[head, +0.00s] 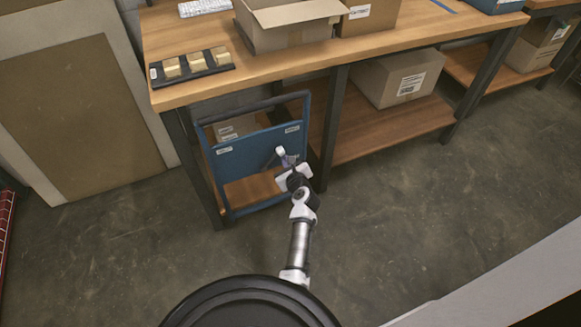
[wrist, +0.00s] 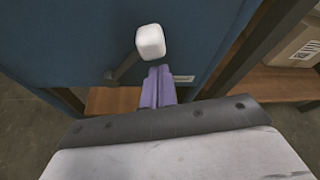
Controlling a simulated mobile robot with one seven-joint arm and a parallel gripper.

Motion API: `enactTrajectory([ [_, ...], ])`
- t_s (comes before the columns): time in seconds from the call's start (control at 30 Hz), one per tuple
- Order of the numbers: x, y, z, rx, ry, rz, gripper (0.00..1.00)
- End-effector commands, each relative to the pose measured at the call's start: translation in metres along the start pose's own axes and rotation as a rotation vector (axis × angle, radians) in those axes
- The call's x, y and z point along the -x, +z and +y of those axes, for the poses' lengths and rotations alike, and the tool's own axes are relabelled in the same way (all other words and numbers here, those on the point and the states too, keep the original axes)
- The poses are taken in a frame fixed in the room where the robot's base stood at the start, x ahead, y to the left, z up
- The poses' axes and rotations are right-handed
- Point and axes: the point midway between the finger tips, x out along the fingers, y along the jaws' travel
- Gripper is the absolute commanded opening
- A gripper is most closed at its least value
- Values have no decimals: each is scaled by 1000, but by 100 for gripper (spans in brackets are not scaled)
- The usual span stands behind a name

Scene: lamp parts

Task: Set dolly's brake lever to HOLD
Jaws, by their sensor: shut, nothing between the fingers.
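The dolly (head: 250,155) is a blue panel in a dark tubular frame, standing under the workbench edge. Its brake lever (wrist: 127,65) is a dark arm with a white knob (wrist: 150,42), tilted up and to the right from its pivot on the panel. The knob also shows in the head view (head: 280,151). My gripper (wrist: 160,71) has its lilac fingers together, empty, just below the knob in the wrist view. I cannot tell whether they touch it. A small pale label (wrist: 184,78) shows right of the fingers; its text is unreadable.
The wooden workbench (head: 300,62) with dark legs stands over and right of the dolly. A carton (head: 400,78) sits on the lower shelf. The floor in front is clear.

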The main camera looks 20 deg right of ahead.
Motion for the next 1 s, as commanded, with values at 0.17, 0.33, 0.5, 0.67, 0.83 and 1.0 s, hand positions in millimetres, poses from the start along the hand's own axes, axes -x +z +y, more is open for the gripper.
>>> enactTrajectory([
  [0.17, 4, 12, 0, 1, 0, 0, 0],
  [0.33, 4, 12, 0, 0, 1, 0, 0],
  [0.5, 4, 12, 0, 0, 0, 0, 0],
  [0.67, 5, 13, 1, 12, -4, 0, 0],
  [0.83, 7, 18, 4, 64, -20, 1, 0],
  [1.0, 10, 28, 10, 166, -54, 0, 0],
])
